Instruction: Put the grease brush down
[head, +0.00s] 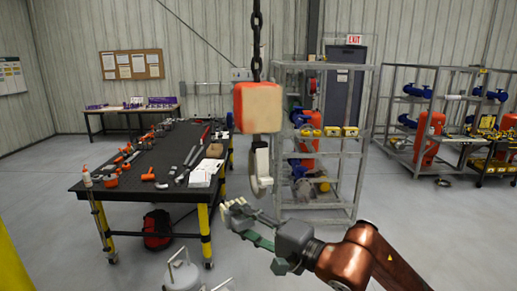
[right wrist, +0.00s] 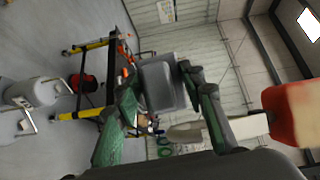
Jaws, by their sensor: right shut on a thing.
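My right gripper (head: 243,214) reaches in from the lower right in the head view, in front of the black workbench's right end. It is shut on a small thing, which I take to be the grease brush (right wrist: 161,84). In the right wrist view a grey block shows between the fingers; its bristles cannot be made out. The brush is held in the air, apart from the bench. The black workbench (head: 140,187) stands to the left with several tools on it. My left gripper is not in view.
A hoist block (head: 257,108) with a pale hook (head: 260,168) hangs from a chain close beyond my right gripper. White papers (head: 205,172) lie at the bench's right end. A grey metal rack (head: 345,150) stands behind. A grey tank (head: 181,276) stands on the floor at the front.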

